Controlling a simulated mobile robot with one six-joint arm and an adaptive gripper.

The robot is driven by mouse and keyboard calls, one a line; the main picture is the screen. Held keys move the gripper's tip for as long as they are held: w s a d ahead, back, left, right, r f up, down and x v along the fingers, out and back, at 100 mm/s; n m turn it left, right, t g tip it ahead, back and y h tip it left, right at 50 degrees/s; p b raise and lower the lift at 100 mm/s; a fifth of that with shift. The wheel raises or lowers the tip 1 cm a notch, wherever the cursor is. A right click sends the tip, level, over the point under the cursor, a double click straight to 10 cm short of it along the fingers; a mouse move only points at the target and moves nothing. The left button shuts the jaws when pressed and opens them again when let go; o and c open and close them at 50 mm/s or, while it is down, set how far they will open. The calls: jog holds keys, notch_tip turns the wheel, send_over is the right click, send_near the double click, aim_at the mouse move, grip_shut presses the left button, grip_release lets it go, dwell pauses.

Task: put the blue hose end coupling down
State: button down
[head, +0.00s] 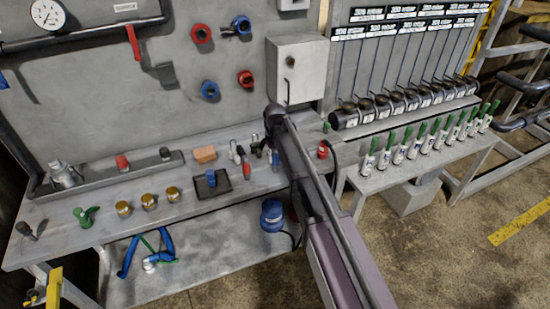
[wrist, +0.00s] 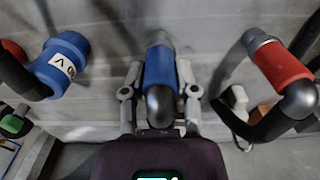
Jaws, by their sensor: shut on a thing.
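A blue hose end coupling (wrist: 162,68) with a grey metal tip and a dark rounded near end sits between the fingers of my gripper (wrist: 160,88) in the wrist view. Both fingers close on its sides. In the head view my gripper (head: 264,146) is low over the right part of the grey workbench (head: 110,193), below the grey wall box. A bit of the blue coupling (head: 276,158) shows beside it. I cannot tell whether the coupling touches the bench.
In the wrist view a labelled blue coupling (wrist: 61,65) lies left and a red coupling (wrist: 280,65) right, both close. On the bench a black tray (head: 212,190), an orange-brown block (head: 205,154) and several brass pieces stand left. The bench's front left is partly clear.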

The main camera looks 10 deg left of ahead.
jog(key=shift+f, duration=0.15)
jog(key=shift+c, duration=1.9)
grip_release()
jog(key=shift+a+r, duration=0.1)
jog(key=shift+r, duration=0.1)
notch_tip(320, 180, up, 12)
jog(key=p, duration=1.2)
